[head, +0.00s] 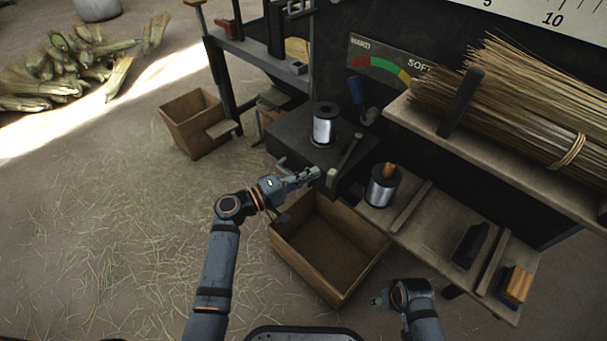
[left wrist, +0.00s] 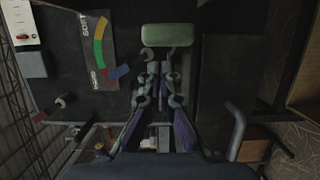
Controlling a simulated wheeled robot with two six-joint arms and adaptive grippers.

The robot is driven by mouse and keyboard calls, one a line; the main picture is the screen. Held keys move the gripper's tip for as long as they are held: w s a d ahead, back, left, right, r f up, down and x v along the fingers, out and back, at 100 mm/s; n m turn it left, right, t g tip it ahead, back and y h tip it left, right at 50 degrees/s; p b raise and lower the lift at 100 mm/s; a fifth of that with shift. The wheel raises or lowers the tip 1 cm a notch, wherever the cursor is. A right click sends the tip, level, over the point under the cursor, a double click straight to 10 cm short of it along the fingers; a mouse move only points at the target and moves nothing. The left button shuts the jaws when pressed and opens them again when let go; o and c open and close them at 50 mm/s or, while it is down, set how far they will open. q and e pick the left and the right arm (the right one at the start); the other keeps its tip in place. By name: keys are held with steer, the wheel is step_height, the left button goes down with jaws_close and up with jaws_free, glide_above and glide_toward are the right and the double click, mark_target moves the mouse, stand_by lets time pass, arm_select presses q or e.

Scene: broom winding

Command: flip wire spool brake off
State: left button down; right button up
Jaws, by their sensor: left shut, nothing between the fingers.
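The wire spool (head: 323,130), silver with dark flanges, stands upright on a dark bench (head: 285,135). A dark lever bar (head: 350,150) slants beside it, with a pale green pad (head: 331,178) at its near end; I take this to be the brake. In the left wrist view the green pad (left wrist: 167,35) lies just beyond my fingertips. My left gripper (head: 315,173) is shut and empty, close to the pad; I cannot tell whether they touch. My right gripper (head: 380,299) is low at the bottom right, away from the bench; its finger state is unclear.
An open wooden crate (head: 290,245) stands below the bench. A blue handle (head: 356,90) and a red-to-green gauge (head: 385,70) are behind. Straw bundles (head: 500,100) lie on the upper right shelf.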

arm_select(q)
steer(key=s+v, duration=0.1)
steer(key=v, duration=0.9)
steer(key=shift+s+p, duration=0.3)
arm_select(e)
steer(key=shift+w+a+f, duration=0.1)
steer(key=shift+a+f, duration=0.2)
steer(key=shift+a, duration=0.35)
